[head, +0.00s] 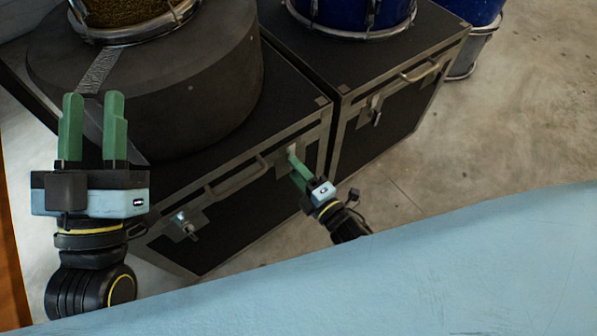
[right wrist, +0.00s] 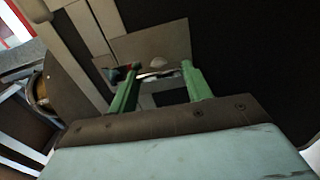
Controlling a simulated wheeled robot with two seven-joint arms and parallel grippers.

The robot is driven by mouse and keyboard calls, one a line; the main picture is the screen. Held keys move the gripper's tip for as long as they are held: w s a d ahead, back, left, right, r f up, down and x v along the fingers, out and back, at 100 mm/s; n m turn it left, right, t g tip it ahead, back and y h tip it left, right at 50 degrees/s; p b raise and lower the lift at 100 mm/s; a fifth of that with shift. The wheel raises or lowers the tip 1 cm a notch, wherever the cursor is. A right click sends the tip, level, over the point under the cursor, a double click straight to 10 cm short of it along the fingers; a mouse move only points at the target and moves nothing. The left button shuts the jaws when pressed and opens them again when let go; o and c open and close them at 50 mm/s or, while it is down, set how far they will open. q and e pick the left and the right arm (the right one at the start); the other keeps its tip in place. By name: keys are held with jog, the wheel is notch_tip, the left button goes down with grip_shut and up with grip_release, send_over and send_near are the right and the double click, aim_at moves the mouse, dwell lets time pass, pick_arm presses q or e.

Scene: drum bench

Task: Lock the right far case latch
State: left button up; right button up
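A dark case with metal edging (head: 235,235) stands in the middle of the head view. Its front has a left latch (head: 183,226) and a right latch (head: 287,160). My right gripper (head: 297,162) is at the right latch, its green fingertips close to the plate. In the right wrist view a metal latch plate (right wrist: 160,45) lies just beyond the fingertips (right wrist: 160,70), which are apart with part of the latch between them. I cannot tell whether they touch it. My left gripper (head: 93,105) is open and empty, above the case's left side.
A second dark case (head: 390,130) with a handle (head: 420,72) and its own latch (head: 376,108) stands behind to the right. A round black drum case (head: 200,100) sits on the nearer case. Blue drums (head: 350,15) are at the back. Bare floor (head: 530,120) lies to the right.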

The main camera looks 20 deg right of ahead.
jog(key=o, duration=0.4)
pick_arm(q)
notch_tip(320, 180, down, 12)
jog(key=w+a+g+y+p, duration=0.1)
jog(key=a+g+y+p, duration=0.1)
jog(key=g, duration=0.6)
jog(key=shift+y+p, duration=0.5)
jog(key=shift+p, duration=0.25)
pick_arm(e)
jog(key=shift+v, duration=6.7)
